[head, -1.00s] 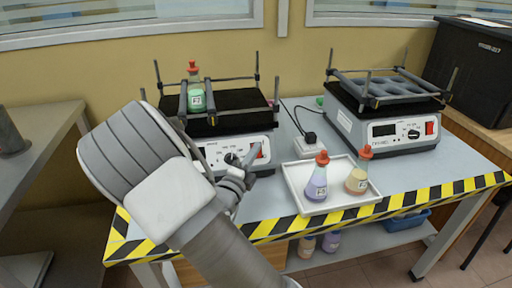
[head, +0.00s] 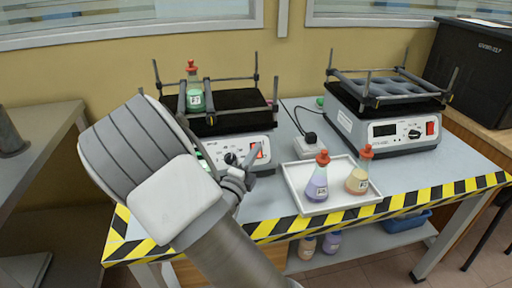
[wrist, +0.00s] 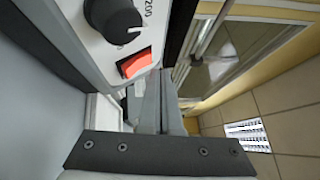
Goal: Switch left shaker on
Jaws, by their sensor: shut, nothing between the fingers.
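The left shaker (head: 235,145) stands at the back left of the table, with a dark platform and a flask of green liquid (head: 195,92) upright on it. Its red rocker switch (head: 257,149) is on the right of its front panel. The switch (wrist: 135,63) looks bright red in the wrist view, just beside the black knob (wrist: 113,18). My gripper (head: 254,158) is shut and empty, with its tips just in front of the panel near the switch; I cannot tell whether they touch. A small green patch (head: 204,161) shows on the panel, partly hidden by my arm.
The right shaker (head: 385,135) has an empty rack and a dark display. A white tray (head: 290,185) holds a purple flask (head: 317,180) and an orange flask (head: 358,175). A power block (head: 310,146) with a black cable lies between the shakers.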

